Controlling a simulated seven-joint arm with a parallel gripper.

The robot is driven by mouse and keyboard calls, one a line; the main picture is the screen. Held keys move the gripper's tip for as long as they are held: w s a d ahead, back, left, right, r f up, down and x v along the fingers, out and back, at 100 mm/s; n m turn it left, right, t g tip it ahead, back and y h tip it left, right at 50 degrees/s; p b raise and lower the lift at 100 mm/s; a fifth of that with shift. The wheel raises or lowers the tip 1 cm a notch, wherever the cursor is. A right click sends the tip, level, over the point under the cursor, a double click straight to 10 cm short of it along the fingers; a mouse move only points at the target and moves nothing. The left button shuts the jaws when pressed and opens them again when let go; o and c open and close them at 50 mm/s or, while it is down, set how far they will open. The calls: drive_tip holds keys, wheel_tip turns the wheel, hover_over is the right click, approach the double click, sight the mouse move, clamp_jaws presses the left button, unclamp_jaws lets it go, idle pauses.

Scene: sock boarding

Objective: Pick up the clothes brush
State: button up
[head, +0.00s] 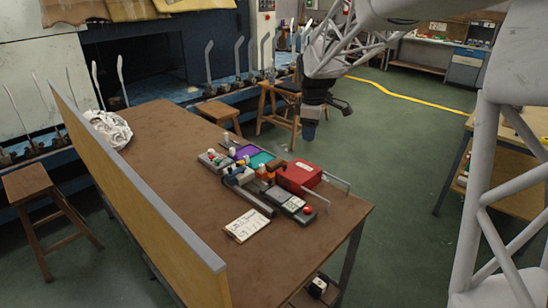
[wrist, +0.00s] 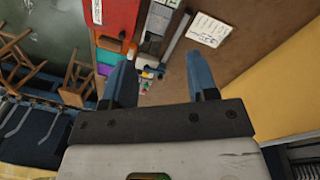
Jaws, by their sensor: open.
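I cannot single out the clothes brush for certain; it may be among the small items clustered on the brown table (head: 165,150), which are too small to name. In the head view my gripper (head: 309,130) hangs in the air beyond the table's right side, apart from the cluster. In the wrist view its two blue fingers (wrist: 161,75) are spread wide with nothing held between them. Small white, yellow and blue items (wrist: 149,72) show far below, between the fingers.
The cluster includes a red box (head: 298,175), a purple tray (head: 248,152), a teal tray (head: 262,160) and a device with a red button (head: 292,204). A paper pad (head: 247,225) lies nearer. White cloth (head: 108,128) lies at the far left, beside a board (head: 140,195).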

drive_tip(key=w+a+f+n, duration=0.25)
drive_tip(key=w+f, duration=0.25)
drive_tip(key=w, duration=0.3)
drive_tip(key=w+a+f+n, duration=0.2)
drive_tip(key=w+f+n, duration=0.25)
drive_tip(key=w, duration=0.45)
drive_tip(key=n+g, duration=0.1)
drive_tip(key=n, duration=0.4)
hover_over(275, 162)
drive_tip(key=f, duration=1.3)
drive_tip(key=shift+s+d+f, duration=0.2)
drive_tip(key=shift+s+d, duration=0.05)
drive_tip(key=shift+s, duration=0.05)
drive_tip(key=shift+w+a+f, duration=0.2)
drive_tip(key=shift+w+f, duration=0.2)
drive_tip(key=shift+f, duration=0.2)
drive_tip(key=shift+f, duration=1.3)
drive_tip(key=shift+f, duration=2.6)
